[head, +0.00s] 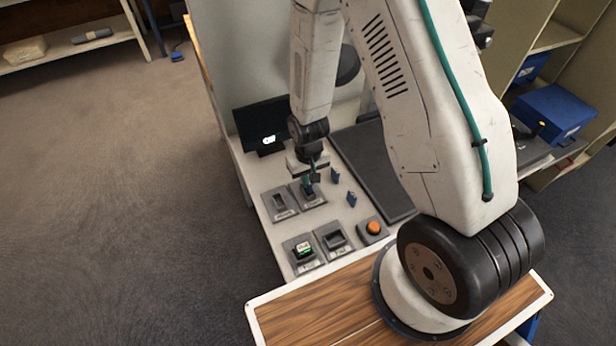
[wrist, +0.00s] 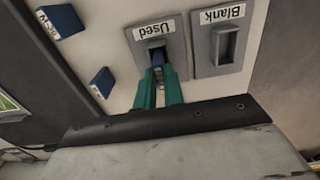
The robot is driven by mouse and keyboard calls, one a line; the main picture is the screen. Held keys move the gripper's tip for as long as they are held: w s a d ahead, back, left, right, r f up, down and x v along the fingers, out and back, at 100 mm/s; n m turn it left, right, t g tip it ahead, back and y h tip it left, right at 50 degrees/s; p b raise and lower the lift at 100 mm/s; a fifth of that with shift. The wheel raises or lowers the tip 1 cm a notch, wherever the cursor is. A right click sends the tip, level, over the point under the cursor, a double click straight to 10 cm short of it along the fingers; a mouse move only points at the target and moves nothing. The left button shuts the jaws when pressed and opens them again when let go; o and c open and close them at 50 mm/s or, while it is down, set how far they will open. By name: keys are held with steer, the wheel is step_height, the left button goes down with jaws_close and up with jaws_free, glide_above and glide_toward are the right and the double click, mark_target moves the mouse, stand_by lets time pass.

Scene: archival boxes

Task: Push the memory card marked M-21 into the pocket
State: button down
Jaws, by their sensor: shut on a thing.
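My gripper (wrist: 158,74) has green fingers and is shut on a blue memory card (wrist: 158,57). The card's end is at the slot of the grey pocket labelled "Used" (wrist: 170,32); how deep it sits I cannot tell. Its marking is hidden, so I cannot confirm M-21. In the head view my gripper (head: 309,186) points down over the same pocket (head: 317,197). Two other blue cards stand apart on the bench, one (wrist: 66,20) with a label I cannot read fully, the other (wrist: 103,81) nearer the fingers.
An empty pocket labelled "Blank" (wrist: 228,45) is beside the "Used" one. In the head view, two more grey holders stand nearer, one with a green-and-white item (head: 303,248), one open (head: 334,239). An orange button (head: 373,227), a monitor (head: 262,122) and a dark mat (head: 372,165) surround them.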

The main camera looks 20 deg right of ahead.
steer(key=shift+f, duration=0.15)
steer(key=c, duration=1.4)
jaws_free()
steer(key=shift+c, duration=0.2)
steer(key=shift+r, duration=3)
